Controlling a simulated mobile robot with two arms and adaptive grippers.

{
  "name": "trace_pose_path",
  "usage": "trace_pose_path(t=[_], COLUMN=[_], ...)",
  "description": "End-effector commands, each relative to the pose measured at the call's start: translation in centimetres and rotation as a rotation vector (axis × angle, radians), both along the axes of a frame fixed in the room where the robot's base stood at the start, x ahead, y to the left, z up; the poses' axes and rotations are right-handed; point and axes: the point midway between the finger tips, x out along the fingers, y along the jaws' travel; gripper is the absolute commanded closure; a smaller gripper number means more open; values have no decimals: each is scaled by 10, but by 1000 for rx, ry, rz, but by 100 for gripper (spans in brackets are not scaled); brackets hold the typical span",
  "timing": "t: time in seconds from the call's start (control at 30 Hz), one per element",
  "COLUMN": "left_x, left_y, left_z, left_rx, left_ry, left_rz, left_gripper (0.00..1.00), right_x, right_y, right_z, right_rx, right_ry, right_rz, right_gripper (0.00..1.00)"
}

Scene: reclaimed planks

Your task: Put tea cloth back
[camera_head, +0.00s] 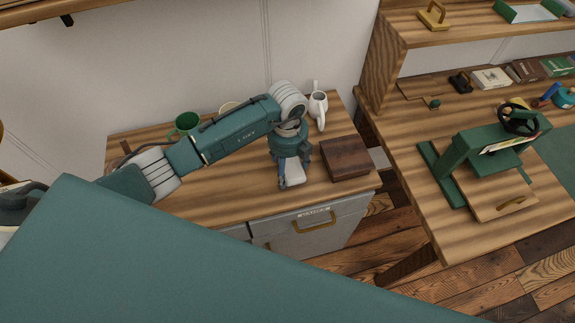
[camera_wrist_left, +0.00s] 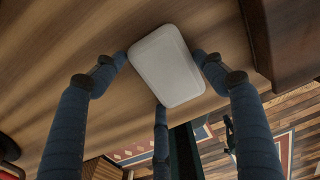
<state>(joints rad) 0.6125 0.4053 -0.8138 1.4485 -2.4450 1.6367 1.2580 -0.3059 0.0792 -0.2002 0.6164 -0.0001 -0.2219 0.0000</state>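A white, rounded rectangular pad, which looks like the folded tea cloth (camera_head: 293,171), is at the wooden top of the grey cabinet (camera_head: 232,203). It shows whole in the left wrist view (camera_wrist_left: 167,65), flat and light against the wood. My left gripper (camera_head: 291,174) points down over it. In the left wrist view its fingers (camera_wrist_left: 162,72) are spread wide, their tips close to the cloth's edges. I cannot tell whether they touch it. My right gripper is not in view.
A dark wooden box (camera_head: 346,159) stands right beside the left gripper.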

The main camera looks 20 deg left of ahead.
Motion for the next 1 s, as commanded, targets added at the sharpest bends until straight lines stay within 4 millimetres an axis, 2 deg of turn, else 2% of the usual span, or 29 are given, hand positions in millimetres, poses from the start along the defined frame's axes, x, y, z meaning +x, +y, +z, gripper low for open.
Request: trace_pose_path(t=[0.03,0.07,0.1,0.37,0.5,0.57,0.9,1.0], left_x=[0,0,0,0,1,1,2,1], left_y=[0,0,0,0,0,0,0,0], left_z=[0,0,0,1,9,17,89,105], left_rx=[0,0,0,0,0,-1,-1,0], left_ry=[0,0,0,0,-1,-3,-6,-4], left_rz=[0,0,0,0,0,0,-1,-1], left_gripper=[18,12,11,11,11,11,11,11], right_x=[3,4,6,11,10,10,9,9], right_y=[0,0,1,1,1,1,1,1], right_z=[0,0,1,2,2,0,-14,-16], right_rx=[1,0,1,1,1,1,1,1], right_ry=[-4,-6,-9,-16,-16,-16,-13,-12], right_rz=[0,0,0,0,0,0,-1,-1], right_gripper=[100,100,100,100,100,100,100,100])
